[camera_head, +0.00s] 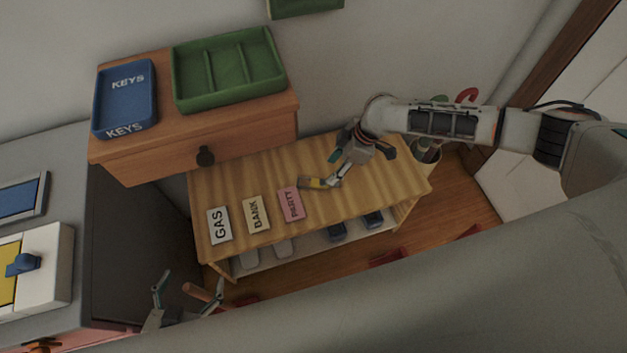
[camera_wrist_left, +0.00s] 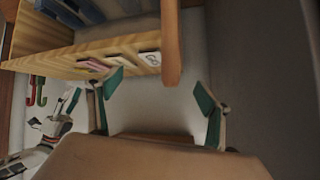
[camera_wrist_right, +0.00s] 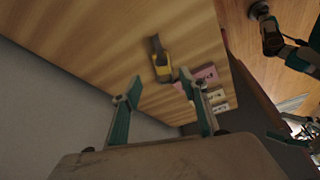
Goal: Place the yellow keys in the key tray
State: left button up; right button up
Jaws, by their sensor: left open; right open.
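The yellow keys (camera_head: 317,183), with a dark grey part, lie on the wooden bench top right of the pink PARTY card. They also show in the right wrist view (camera_wrist_right: 162,66), beyond the fingertips. My right gripper (camera_head: 338,167) is open above the bench beside the keys; its fingers (camera_wrist_right: 164,98) have nothing between them. The blue key tray (camera_head: 125,95), marked KEYS, sits at the left on the higher wooden drawer unit and looks empty. My left gripper (camera_head: 188,289) is open and low, in front of the bench; its fingers spread in the left wrist view (camera_wrist_left: 158,97).
A green sectioned tray (camera_head: 229,70) stands beside the blue tray. GAS (camera_head: 219,225), BANK (camera_head: 257,214) and PARTY (camera_head: 290,204) cards lie on the bench. A brown bar (camera_wrist_left: 171,40) is close to my left gripper. A grey cabinet (camera_head: 45,150) stands left.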

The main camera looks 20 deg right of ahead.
aim_at(322, 182)
jog(key=x, duration=0.2)
jog(key=b+x, duration=0.1)
jog(key=x, duration=0.2)
jog(key=b+x, duration=0.1)
jog(key=x, duration=0.1)
jog(key=shift+s+f, duration=0.3)
jog(key=shift+f, duration=0.05)
jog(key=shift+r, duration=0.15)
jog(key=c, duration=1.2)
